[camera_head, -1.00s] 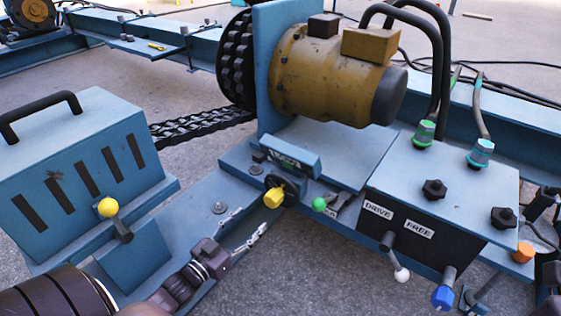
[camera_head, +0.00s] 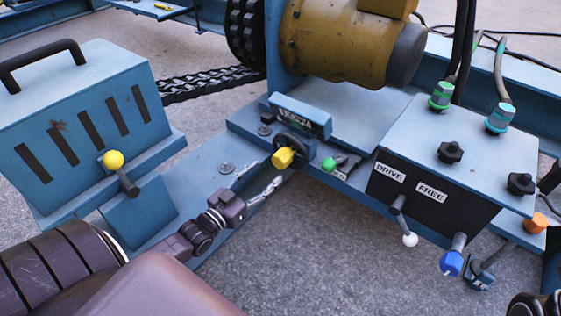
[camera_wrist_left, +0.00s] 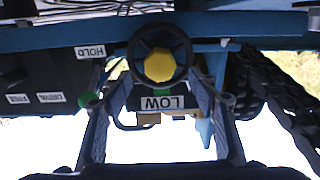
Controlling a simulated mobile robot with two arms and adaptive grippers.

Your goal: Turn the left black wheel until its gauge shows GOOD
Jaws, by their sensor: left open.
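The black wheel (camera_head: 296,145) with a yellow hub (camera_head: 284,158) is mounted on the blue frame, below a small blue gauge box (camera_head: 303,113). In the left wrist view the wheel (camera_wrist_left: 184,46) and its yellow hub (camera_wrist_left: 159,65) face the camera; the gauge plate (camera_wrist_left: 168,102) appears upside down and reads LOW. My left gripper (camera_head: 260,178) is open in front of the wheel, with its fingertips a little short of it. In the left wrist view the fingers of my left gripper (camera_wrist_left: 157,84) stand on either side of the wheel. I cannot tell whether they touch it.
A green-knobbed lever (camera_head: 329,164) sits just right of the wheel. A blue control box (camera_head: 440,120) with DRIVE and FREE labels and two levers stands further right.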

